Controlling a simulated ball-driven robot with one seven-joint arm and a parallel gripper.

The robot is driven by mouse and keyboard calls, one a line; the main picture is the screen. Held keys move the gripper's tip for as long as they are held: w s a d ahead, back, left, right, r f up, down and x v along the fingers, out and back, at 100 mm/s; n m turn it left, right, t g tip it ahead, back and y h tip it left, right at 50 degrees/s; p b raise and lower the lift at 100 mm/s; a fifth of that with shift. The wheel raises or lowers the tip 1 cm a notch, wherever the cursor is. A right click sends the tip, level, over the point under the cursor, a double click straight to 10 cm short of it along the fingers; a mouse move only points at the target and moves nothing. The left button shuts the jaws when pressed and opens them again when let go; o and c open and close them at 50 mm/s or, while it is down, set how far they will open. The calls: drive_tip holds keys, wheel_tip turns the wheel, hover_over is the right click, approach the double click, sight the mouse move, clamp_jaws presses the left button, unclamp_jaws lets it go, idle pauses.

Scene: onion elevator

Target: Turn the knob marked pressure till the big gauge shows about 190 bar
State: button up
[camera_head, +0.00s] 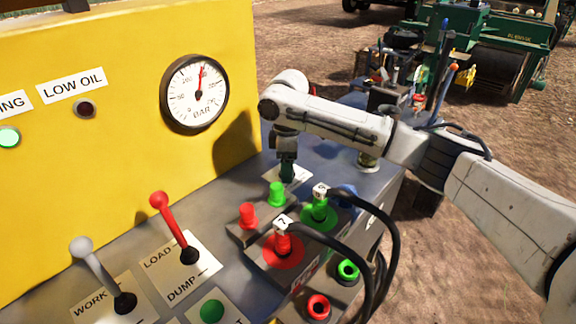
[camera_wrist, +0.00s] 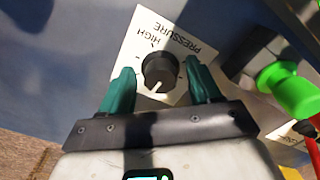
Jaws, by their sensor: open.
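The pressure knob (camera_wrist: 158,72) is a small dark round knob with a pale pointer line, on a white label (camera_wrist: 190,46) reading PRESSURE and HIGH in the wrist view. My gripper (camera_wrist: 158,85) is open, with one green finger on each side of the knob and a gap to it. In the head view my gripper (camera_head: 287,172) points down over the label, and the knob is hidden behind it. The big gauge (camera_head: 195,93), white-faced and marked BAR, is on the yellow panel. Its red needle points nearly straight up, slightly right; the exact reading is too small to tell.
Red and green hose couplings (camera_head: 282,245) with black hoses stand just in front of my gripper. A red lever (camera_head: 172,225) and a grey lever (camera_head: 100,270) stand at the left. The yellow panel (camera_head: 110,150) rises behind the console.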

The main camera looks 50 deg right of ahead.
drive_tip(key=shift+c, duration=0.3)
drive_tip(key=c, duration=1)
drive_tip(key=shift+r+m+p, duration=0.15)
drive_tip(key=shift+m+p, duration=0.15)
drive_tip(key=shift+p, duration=0.65)
